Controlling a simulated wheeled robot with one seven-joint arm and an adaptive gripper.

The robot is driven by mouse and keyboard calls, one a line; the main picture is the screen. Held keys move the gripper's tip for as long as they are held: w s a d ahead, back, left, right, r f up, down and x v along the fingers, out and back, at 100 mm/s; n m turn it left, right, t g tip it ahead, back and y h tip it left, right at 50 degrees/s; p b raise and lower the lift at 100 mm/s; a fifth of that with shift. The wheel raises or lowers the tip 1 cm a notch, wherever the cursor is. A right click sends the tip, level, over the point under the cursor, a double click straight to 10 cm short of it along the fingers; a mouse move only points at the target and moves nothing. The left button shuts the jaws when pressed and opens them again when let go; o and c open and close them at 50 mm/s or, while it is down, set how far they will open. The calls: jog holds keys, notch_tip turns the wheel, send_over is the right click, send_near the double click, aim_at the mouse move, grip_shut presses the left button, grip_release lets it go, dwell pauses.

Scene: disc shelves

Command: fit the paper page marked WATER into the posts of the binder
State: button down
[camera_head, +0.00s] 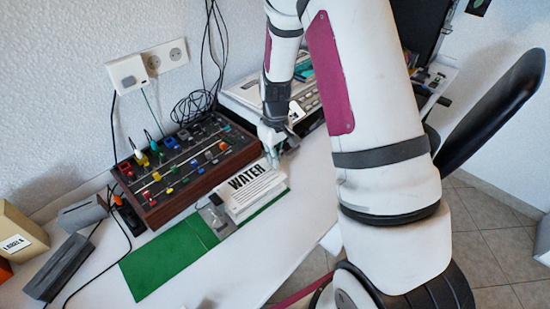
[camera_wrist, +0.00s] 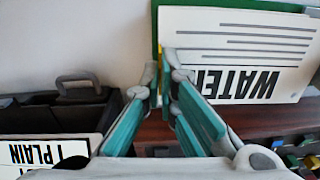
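The white page marked WATER (camera_head: 250,185) lies over the green binder (camera_head: 165,262), with its printed face up and slightly tilted. In the wrist view the WATER page (camera_wrist: 238,55) is upside down, with green along its far and left edges. My gripper (camera_head: 272,158) is at the page's upper right edge. In the wrist view its teal fingers (camera_wrist: 160,85) are close together, with the page's edge between the tips. They look shut on it, though the contact is partly hidden. The binder's metal post fitting (camera_head: 215,214) is by the page's left edge; whether the posts pass through it is unclear.
A wooden-sided panel of knobs (camera_head: 190,165) stands just behind the binder. A grey machine (camera_head: 245,95) sits farther right, with black cables beside it. Grey blocks (camera_head: 60,265) and a labelled box (camera_head: 20,240) are at the left. The front desk strip is clear.

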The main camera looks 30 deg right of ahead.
jog(key=shift+f+b, duration=1)
jog(key=shift+f, duration=0.95)
jog(key=c, duration=1.7)
grip_release()
jog(key=shift+r, duration=0.1)
notch_tip(320, 180, up, 12)
jog(key=shift+f, duration=0.1)
jog(key=s+a+r+m+t+p, duration=0.15)
jog(key=s+a+r, duration=0.25)
jog(key=s+r, duration=0.6)
jog(key=s+a+r+t+p, duration=0.2)
jog(key=s+a+r, duration=0.1)
jog(key=s+r, duration=0.75)
jog(key=shift+m+t, duration=0.35)
jog(key=shift+m, duration=0.2)
jog(key=s+r, duration=0.1)
jog(key=s, duration=0.1)
jog(key=s+a+r+p, duration=0.1)
jog(key=s, duration=0.1)
jog(key=s+r, duration=0.1)
jog(key=s, duration=0.1)
jog(key=shift+s+a+r+p, duration=0.2)
jog(key=shift+s+a+p, duration=0.1)
jog(key=shift+s+a, duration=0.1)
